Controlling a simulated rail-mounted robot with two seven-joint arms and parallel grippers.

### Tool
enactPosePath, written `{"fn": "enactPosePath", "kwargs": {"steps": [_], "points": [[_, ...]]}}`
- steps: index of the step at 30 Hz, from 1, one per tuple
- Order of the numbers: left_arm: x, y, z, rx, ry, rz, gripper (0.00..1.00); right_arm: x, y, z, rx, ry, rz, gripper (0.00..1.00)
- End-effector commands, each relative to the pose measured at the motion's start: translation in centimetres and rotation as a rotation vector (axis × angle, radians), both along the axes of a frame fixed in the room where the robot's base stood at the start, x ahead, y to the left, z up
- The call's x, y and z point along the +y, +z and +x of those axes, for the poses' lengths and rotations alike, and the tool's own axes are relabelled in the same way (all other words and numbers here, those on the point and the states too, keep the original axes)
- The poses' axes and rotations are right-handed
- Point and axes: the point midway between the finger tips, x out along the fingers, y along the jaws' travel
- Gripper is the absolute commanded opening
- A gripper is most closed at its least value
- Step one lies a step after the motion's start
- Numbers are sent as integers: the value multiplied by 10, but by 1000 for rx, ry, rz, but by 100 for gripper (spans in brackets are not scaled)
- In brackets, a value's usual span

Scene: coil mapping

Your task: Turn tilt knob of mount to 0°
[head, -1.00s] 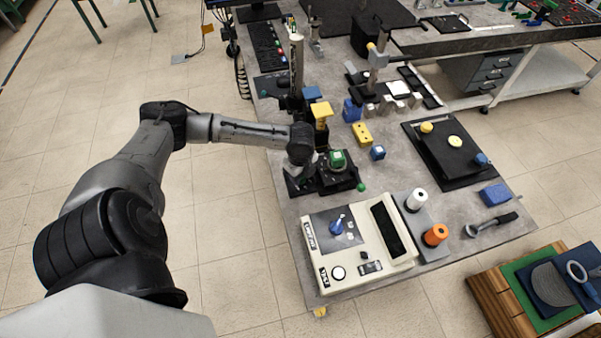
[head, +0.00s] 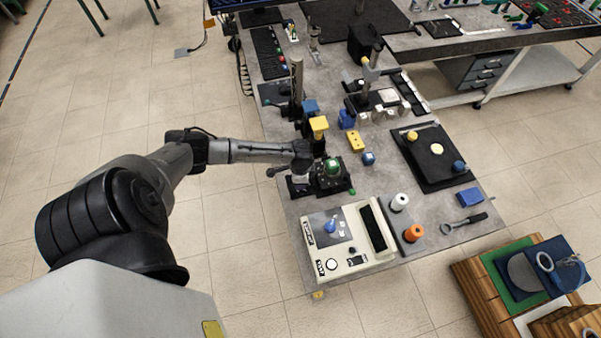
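A small black mount (head: 330,187) stands on the left part of the grey table. A dark rod-like part sticks out left of the wrist. No angle marking is readable. My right gripper is not in view.
A cream console (head: 345,262) stands in front of the mount.

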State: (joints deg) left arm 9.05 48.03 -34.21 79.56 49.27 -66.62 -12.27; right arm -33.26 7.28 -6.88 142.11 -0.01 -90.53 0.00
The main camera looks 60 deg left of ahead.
Motion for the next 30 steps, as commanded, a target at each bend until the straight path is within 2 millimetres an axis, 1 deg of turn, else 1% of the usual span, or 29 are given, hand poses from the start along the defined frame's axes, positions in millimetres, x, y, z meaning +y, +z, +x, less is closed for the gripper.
{"fn": "enactPosePath", "kwargs": {"steps": [1, 12, 21, 30], "points": [[-2, 7, 0, 1, 44, -3, 17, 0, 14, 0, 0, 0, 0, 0], [-2, 6, 0, 2, 396, -4, 17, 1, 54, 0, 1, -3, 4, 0], [-2, 4, 0, 1, 645, -4, 17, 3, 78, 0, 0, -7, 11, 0], [-2, 3, 1, 1, 811, -2, 17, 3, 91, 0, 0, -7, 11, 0]]}}
